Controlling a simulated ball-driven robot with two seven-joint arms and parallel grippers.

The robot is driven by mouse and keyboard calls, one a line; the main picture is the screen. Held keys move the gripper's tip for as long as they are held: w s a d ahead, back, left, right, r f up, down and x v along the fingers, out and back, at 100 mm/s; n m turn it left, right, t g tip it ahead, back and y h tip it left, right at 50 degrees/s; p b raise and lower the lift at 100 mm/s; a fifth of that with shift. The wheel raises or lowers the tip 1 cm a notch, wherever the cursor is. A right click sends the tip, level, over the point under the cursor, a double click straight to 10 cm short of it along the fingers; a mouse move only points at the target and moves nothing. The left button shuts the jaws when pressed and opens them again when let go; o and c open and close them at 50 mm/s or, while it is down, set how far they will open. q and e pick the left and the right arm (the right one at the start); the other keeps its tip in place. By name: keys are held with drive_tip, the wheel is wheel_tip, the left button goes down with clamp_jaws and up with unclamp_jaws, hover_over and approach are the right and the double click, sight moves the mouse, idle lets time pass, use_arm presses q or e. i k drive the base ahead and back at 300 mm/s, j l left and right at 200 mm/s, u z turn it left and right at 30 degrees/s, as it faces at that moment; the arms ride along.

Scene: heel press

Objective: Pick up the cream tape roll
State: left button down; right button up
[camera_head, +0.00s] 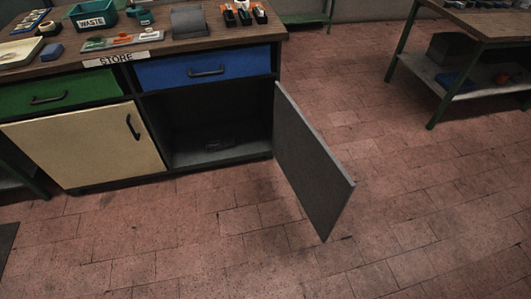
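A small cream, rounded item (48,28) lies on the workbench top at the far left. It looks like the cream tape roll, but it is too small to be sure. It is just behind a blue block (51,51) and beside a pale tray (18,53). Neither of my grippers is in view.
The workbench (180,46) carries a teal WASTE bin (92,16), a tool tray (122,41) and a grey stand (188,22). Its grey cupboard door (310,160) stands open into the floor space. A second table (500,24) is at right. Brick floor (400,200) between is clear.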

sight(48, 28)
drive_tip(key=i+l+u, duration=0.15)
drive_tip(key=l+u, duration=0.2)
drive_tip(key=i+l+u, duration=0.1)
drive_tip(key=l+u, duration=0.3)
drive_tip(key=l, duration=0.15)
drive_tip(key=l+u, duration=0.45)
drive_tip(key=l, duration=1.1)
drive_tip(key=k+l+u, duration=0.1)
drive_tip(key=l, duration=1.1)
drive_tip(key=k, duration=0.35)
drive_tip(key=k+z, duration=0.1)
drive_tip(key=z, duration=0.3)
drive_tip(key=k+z, duration=0.1)
drive_tip(key=z, duration=0.65)
drive_tip(key=j, duration=1)
drive_tip(key=i+j, duration=0.15)
drive_tip(key=j, duration=1.8)
drive_tip(key=i+z, duration=0.05)
drive_tip(key=i, duration=0.05)
